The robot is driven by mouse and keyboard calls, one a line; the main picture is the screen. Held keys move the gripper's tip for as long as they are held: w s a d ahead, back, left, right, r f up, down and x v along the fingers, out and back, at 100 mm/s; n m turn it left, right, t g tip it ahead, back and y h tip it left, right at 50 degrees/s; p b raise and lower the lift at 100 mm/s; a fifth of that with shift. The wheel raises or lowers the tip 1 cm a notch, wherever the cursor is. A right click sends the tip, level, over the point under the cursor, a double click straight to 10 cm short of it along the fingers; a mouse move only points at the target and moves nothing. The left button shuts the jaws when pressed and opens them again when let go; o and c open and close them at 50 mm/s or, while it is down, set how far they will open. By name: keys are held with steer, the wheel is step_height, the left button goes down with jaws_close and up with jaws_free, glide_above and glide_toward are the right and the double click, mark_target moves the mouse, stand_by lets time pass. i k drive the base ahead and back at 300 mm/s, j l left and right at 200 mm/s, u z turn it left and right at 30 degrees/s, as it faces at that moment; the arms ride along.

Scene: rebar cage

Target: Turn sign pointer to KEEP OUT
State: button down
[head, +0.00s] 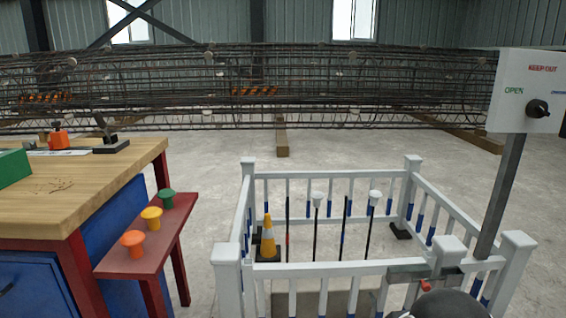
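The white sign board (510,68) stands on a dark post (505,185) at the right edge of the head view. It has red KEEP OUT lettering (542,69) at the top, green OPEN lettering (514,91) at the left, and a blue word at the right, cut by the picture edge. The black pointer knob (537,108) sits below and between the words. I cannot tell clearly which word it points to. My gripper is not in view. A dark rounded shape, possibly part of my arm, shows at the bottom edge, below the sign.
A white railing enclosure (340,268) with a traffic cone (268,238) and several thin poles stands before the post. A wooden workbench (90,190) and a red shelf with coloured knobs (160,235) are at left. A long rebar cage (330,85) lies behind. Open floor lies between.

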mark_target(536, 108)
steer(key=z, duration=1.25)
